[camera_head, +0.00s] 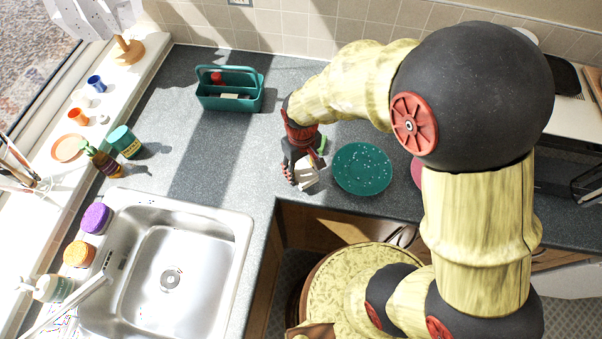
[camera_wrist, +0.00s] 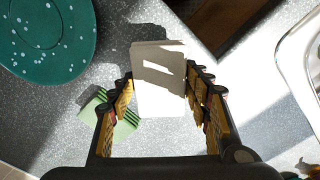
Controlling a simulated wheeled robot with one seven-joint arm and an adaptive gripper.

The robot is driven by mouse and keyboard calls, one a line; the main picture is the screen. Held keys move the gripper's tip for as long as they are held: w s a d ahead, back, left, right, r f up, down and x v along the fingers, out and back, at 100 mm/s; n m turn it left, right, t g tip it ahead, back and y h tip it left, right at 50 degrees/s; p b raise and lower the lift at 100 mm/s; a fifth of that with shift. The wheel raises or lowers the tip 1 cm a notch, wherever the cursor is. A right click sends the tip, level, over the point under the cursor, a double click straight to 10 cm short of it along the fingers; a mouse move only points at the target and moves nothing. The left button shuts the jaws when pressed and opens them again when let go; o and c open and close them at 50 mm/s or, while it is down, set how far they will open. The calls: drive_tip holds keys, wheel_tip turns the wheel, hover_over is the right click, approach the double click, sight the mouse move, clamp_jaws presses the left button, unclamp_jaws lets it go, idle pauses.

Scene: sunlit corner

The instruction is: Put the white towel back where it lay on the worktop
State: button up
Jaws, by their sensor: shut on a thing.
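The white towel (camera_wrist: 160,95) is folded and stands between the fingers of my gripper (camera_wrist: 163,110) in the wrist view. In the head view the towel (camera_head: 308,180) shows beside my gripper (camera_head: 297,172), near the front edge of the grey worktop (camera_head: 185,150). My gripper is shut on the towel. I cannot tell whether the towel touches the worktop. My fingers hide part of it in the head view.
A speckled teal plate (camera_head: 362,168) lies right of my gripper. A green striped cloth or sponge (camera_wrist: 113,122) lies close beside the towel. A teal caddy (camera_head: 229,90) stands further back, and the sink (camera_head: 175,265) is front left. Bare worktop lies left of my gripper.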

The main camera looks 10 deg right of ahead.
sight(301, 174)
drive_tip(key=shift+w+f, duration=0.15)
drive_tip(key=shift+f, duration=1.5)
drive_tip(key=shift+f+b, duration=0.1)
drive_tip(key=shift+b, duration=0.2)
drive_tip(key=o, duration=0.9)
drive_tip(key=shift+o, duration=0.6)
wheel_tip(301, 174, up, 12)
drive_tip(key=shift+r+p, duration=0.2)
drive_tip(key=shift+p, duration=0.85)
drive_tip(key=s+d+r+m+t, duration=0.2)
drive_tip(key=s+d+r, duration=0.4)
drive_tip(key=r, duration=0.4)
drive_tip(key=s+d+r+m+t, duration=0.3)
drive_tip(key=s+d+r, duration=0.3)
drive_tip(key=r, duration=0.4)
drive_tip(key=shift+s+r+t, duration=0.15)
drive_tip(key=shift+r+t, duration=0.05)
drive_tip(key=shift+t, duration=0.1)
